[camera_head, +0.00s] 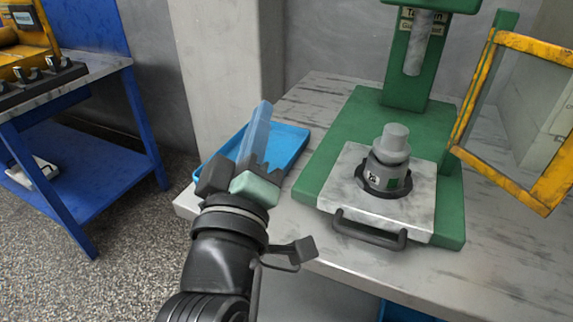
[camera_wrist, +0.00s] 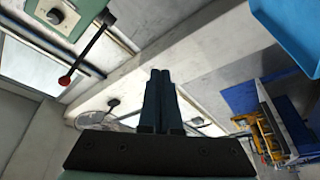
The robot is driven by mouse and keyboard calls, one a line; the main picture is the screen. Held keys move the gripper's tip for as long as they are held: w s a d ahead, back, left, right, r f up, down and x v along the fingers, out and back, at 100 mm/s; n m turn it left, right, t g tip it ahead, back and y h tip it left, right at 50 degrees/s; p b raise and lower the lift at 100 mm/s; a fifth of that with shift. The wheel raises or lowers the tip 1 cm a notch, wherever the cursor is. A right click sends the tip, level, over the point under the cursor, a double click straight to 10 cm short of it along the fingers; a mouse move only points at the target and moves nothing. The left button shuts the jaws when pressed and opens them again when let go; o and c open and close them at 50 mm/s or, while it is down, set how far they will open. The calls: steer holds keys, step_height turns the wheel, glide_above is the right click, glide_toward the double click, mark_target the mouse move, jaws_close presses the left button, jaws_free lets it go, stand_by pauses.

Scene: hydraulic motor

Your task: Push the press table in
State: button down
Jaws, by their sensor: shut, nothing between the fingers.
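The press table (camera_head: 335,188) is a pale marbled plate with a black bar handle (camera_head: 370,232) at its front. It sits on the green press base, and its handle sticks out past the base's front edge. A grey motor part (camera_head: 390,165) stands upright on the plate. My gripper (camera_head: 265,106) is left of the press, fingers pointing up, apart from the plate and handle. In the wrist view, the fingers (camera_wrist: 160,74) are together and empty. The press table does not show there.
A blue tray (camera_head: 292,140) lies on the workbench behind my gripper. A yellow-framed guard (camera_head: 550,195) stands open at the right of the press. The press ram (camera_head: 418,45) hangs above the base. A blue shelf unit (camera_head: 85,165) is at the left.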

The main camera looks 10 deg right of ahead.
steer(key=s+f+n+g+h+p, duration=0.45)
steer(key=s+f+n+p, duration=1.05)
steer(key=n, duration=0.8)
glide_toward(346, 170)
steer(key=shift+s+a+f+y, duration=0.25)
steer(key=shift+s+a+f, duration=0.35)
steer(key=b+x, duration=0.3)
steer(key=x, duration=1)
steer(key=shift+w+d, duration=0.25)
steer(key=shift+f, duration=0.1)
